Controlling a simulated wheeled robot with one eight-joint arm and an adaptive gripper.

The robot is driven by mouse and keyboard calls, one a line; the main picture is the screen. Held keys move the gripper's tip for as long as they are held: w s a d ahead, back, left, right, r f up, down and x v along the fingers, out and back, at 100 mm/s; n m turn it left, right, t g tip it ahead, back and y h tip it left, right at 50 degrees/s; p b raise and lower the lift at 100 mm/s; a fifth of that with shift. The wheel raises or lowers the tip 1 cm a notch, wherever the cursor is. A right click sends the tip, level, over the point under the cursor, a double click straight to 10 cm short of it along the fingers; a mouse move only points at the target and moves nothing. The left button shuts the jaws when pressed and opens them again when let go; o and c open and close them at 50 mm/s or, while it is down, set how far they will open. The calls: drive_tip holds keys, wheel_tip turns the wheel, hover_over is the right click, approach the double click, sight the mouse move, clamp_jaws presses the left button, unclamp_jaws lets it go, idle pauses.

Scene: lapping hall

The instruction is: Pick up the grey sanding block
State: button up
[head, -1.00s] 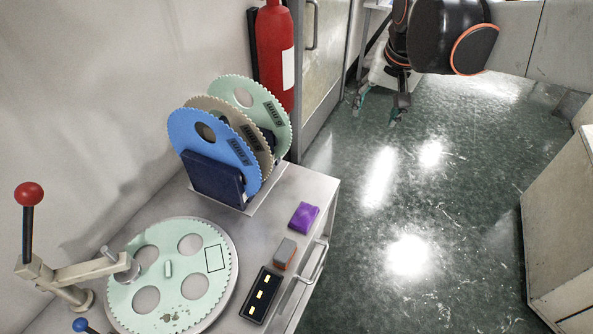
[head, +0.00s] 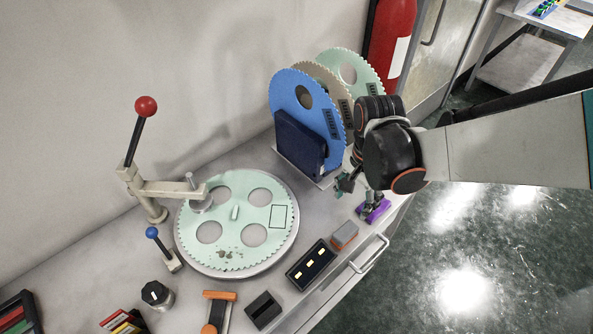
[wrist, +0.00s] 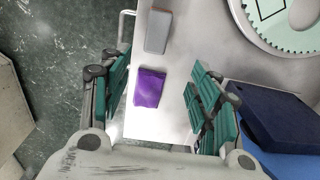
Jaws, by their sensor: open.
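The grey sanding block (head: 345,234), grey with an orange-red side, lies on the bench near its front edge, beside a black holder. In the wrist view the block (wrist: 158,31) lies at the top, past the fingertips. My gripper (head: 358,196) is open and empty above the bench. A purple block (wrist: 148,87) shows between its green fingers in the wrist view. In the head view the gripper partly covers this purple block (head: 376,209). The sanding block is apart from the fingers and unobstructed.
The black holder with yellow pieces (head: 311,265) sits beside the sanding block. A lapping plate (head: 215,250) with a lever arm is to the left. A rack of toothed discs (head: 297,95) stands behind my gripper. A drawer handle (head: 372,255) runs along the bench front.

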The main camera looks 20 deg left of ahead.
drive_tip(key=b, duration=0.3)
hover_over(346, 230)
drive_tip(key=f, duration=0.7)
drive_tip(key=shift+s+a+f, duration=0.25)
drive_tip(key=shift+a+f, duration=0.15)
drive_tip(key=shift+w+d+f+b, duration=0.15)
drive_tip(key=shift+f+b, duration=0.5)
drive_tip(key=shift+f, duration=0.9)
drive_tip(key=shift+w+d+f+b, duration=0.1)
drive_tip(key=shift+d+f+b, duration=0.35)
drive_tip(key=shift+f, duration=1.05)
drive_tip(key=shift+a, duration=0.2)
drive_tip(key=c, duration=1.3)
drive_tip(key=shift+r, duration=0.2)
drive_tip(key=shift+c, duration=0.2)
wheel_tip(346, 230, up, 20)
drive_tip(key=p, duration=1.3)
drive_tip(key=shift+f, duration=0.15)
